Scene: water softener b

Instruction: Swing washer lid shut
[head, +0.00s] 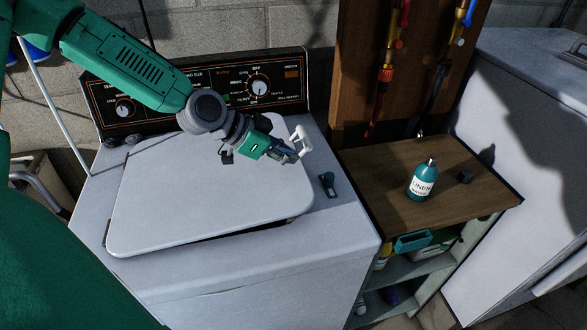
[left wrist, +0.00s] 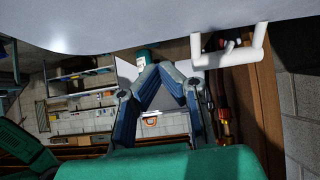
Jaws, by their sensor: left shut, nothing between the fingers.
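The white washer (head: 340,238) stands at the left in the head view. Its white lid (head: 195,215) lies low over the top, with a dark gap under its front and right edge, so it is slightly raised. My left gripper (head: 291,153) is shut and empty, above the lid's back right part. In the left wrist view its fingertips (left wrist: 160,70) meet below a broad white surface. A white bracket (head: 300,141) shows beside the fingertips; it also shows in the left wrist view (left wrist: 232,48). I cannot tell whether the gripper touches it. My right gripper is out of view.
The control panel (head: 255,85) stands along the washer's back. A wooden-topped shelf (head: 390,170) to the right holds a teal bottle (head: 422,180). A small dark item (head: 328,184) lies on the washer's right edge. A white appliance (head: 530,130) stands far right.

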